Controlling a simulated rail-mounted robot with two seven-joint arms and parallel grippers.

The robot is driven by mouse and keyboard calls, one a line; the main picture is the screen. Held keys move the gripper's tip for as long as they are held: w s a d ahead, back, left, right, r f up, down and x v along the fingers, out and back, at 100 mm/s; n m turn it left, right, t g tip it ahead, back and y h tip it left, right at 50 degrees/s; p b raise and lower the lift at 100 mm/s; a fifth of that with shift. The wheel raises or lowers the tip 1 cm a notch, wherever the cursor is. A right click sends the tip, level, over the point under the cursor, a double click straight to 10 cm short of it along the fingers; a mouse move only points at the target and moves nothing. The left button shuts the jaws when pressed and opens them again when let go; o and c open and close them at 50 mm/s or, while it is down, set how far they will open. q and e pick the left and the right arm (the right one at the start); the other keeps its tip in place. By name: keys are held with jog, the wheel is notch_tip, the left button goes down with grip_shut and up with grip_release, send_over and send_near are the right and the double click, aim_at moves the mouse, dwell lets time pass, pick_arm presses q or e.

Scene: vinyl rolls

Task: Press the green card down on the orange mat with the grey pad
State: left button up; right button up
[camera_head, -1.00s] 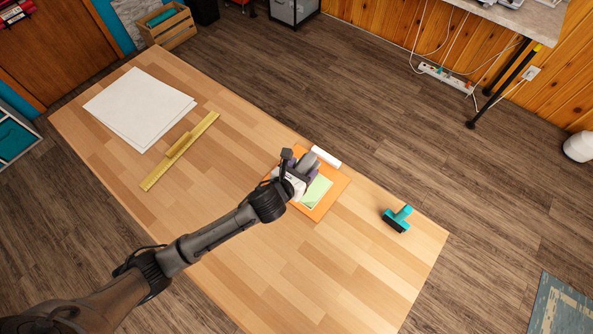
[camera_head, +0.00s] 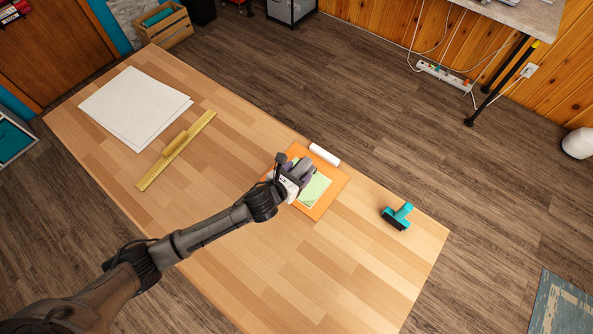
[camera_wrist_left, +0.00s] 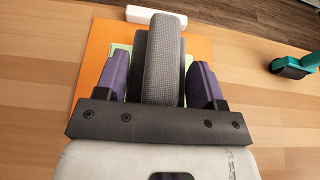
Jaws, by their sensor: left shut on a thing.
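The orange mat (camera_head: 328,203) lies on the wooden table, and the green card (camera_head: 316,190) lies on it. My left gripper (camera_head: 302,172) is over the mat's left part and covers some of the card. In the left wrist view its purple fingers (camera_wrist_left: 158,80) stand on either side of the grey pad (camera_wrist_left: 162,60), shut on it. The pad hides most of the card there; a green strip (camera_wrist_left: 121,47) shows at its left. I cannot tell whether the pad touches the card. My right gripper is not in view.
A white roll (camera_head: 325,154) lies by the mat's far edge. A teal-handled tool (camera_head: 397,216) is to the right. A yellow ruler (camera_head: 176,150) and white sheets (camera_head: 136,108) lie to the left. The near right of the table is clear.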

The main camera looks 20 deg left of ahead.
pick_arm(q)
jog(key=shift+f+b, duration=1.15)
jog(key=shift+f, duration=1.1)
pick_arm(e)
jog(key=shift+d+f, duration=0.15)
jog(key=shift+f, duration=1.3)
pick_arm(q)
jog(key=shift+f, duration=0.35)
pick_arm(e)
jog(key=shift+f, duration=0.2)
pick_arm(q)
jog(key=shift+f+b, duration=1.05)
jog(key=shift+f, duration=0.15)
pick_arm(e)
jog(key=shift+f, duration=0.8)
pick_arm(q)
jog(key=shift+a, duration=0.15)
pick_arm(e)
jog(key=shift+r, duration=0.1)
